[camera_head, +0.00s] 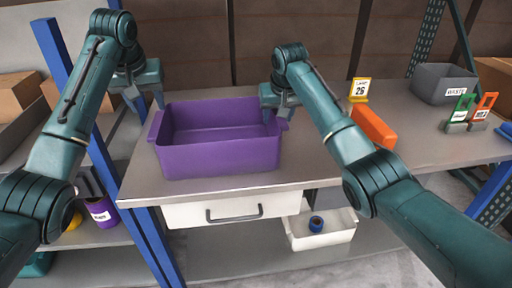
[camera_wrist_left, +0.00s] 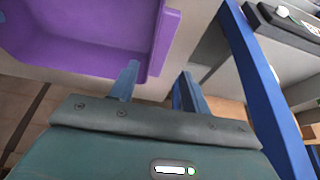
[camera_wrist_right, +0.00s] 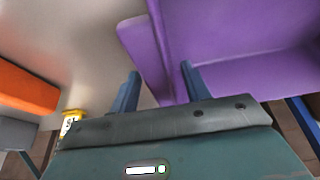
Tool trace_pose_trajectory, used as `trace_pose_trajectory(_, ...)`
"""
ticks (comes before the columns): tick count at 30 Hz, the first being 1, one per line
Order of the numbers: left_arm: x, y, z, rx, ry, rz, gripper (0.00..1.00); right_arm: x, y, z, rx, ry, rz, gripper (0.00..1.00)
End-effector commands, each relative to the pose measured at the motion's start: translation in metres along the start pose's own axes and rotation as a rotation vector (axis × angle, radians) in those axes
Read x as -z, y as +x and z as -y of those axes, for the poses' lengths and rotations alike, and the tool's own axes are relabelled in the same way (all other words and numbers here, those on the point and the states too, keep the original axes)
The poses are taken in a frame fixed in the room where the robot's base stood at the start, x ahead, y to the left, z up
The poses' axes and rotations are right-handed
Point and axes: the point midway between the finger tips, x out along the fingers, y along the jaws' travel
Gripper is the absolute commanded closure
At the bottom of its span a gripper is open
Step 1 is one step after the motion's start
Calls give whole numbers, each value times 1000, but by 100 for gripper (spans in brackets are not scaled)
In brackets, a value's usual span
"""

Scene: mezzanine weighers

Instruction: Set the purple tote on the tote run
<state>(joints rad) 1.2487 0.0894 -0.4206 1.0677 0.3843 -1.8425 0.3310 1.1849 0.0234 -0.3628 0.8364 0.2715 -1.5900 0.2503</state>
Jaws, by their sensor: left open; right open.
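The purple tote (camera_head: 222,157) stands upright and empty on the grey worktop (camera_head: 330,165), near its left end. My left gripper (camera_head: 150,102) is open at the tote's left end. My right gripper (camera_head: 282,112) is open at the tote's right end. In the right wrist view its fingers (camera_wrist_right: 160,88) are on either side of the rim of the tote (camera_wrist_right: 235,50). I cannot tell whether any finger touches it. I cannot identify the tote run.
An orange block (camera_head: 373,125) and a yellow sign reading 26 (camera_head: 360,89) stand right of the tote. A grey bin (camera_head: 443,83) and green and orange tagged items (camera_head: 460,112) are further right. A blue post (camera_head: 70,75) rises at left. A white bin (camera_head: 322,238) sits below.

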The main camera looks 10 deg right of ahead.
Motion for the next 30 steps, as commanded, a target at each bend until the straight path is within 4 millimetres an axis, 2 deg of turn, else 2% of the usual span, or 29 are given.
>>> trace_pose_trajectory(4, 1, -20, 0, -1, 0, -1, 53, 0, 0, 0, 0, 0, 0, 53)
trace_pose_trajectory(8, 0, -27, 0, -1, 0, 1, 53, 0, -2, 0, 0, 0, -1, 53)
trace_pose_trajectory(11, 0, -29, 0, 0, 0, 2, 53, 1, -12, 0, 1, 0, -3, 53)
trace_pose_trajectory(24, 0, -28, 0, 0, 0, 1, 53, 1, -99, 0, 1, 0, -4, 53)
trace_pose_trajectory(30, 0, -28, 0, 0, 0, 1, 53, 0, -118, 0, 0, 0, 0, 53)
